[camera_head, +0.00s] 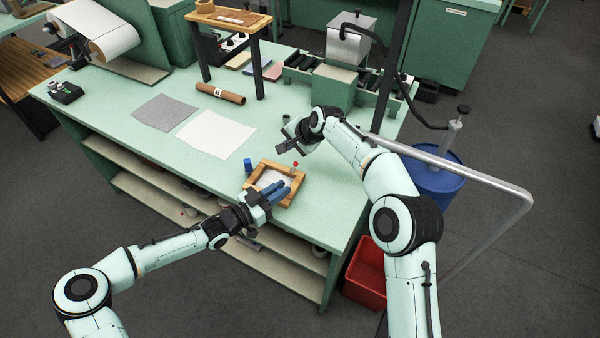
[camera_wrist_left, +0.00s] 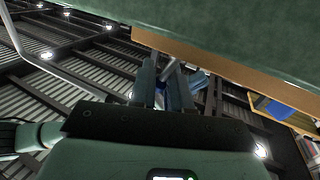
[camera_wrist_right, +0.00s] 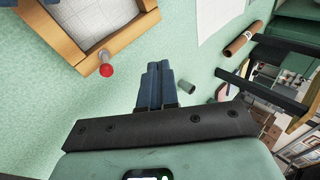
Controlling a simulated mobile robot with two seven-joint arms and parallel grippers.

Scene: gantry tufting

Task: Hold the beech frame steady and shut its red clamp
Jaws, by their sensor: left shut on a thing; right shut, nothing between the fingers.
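The beech frame (camera_head: 262,170) is a square wooden frame with a pale inside, flat on the green bench near its front edge. The clamp's red knob (camera_head: 296,164) is at the frame's back right corner; in the right wrist view the red knob (camera_wrist_right: 106,70) stands out from the wood on a short stem. My left gripper (camera_head: 278,188) reaches over the front rail and appears shut on the frame; its fingers (camera_wrist_left: 166,72) hide the grip. My right gripper (camera_head: 283,148) is shut and empty behind the knob, apart from it.
A small blue block (camera_head: 248,163) sits left of the frame. A white sheet (camera_head: 216,134), a grey sheet (camera_head: 164,113) and a brown roll (camera_head: 220,93) lie further back. A small grey-green cylinder (camera_wrist_right: 187,91) is near my right fingers. A red bin (camera_head: 366,275) is on the floor.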

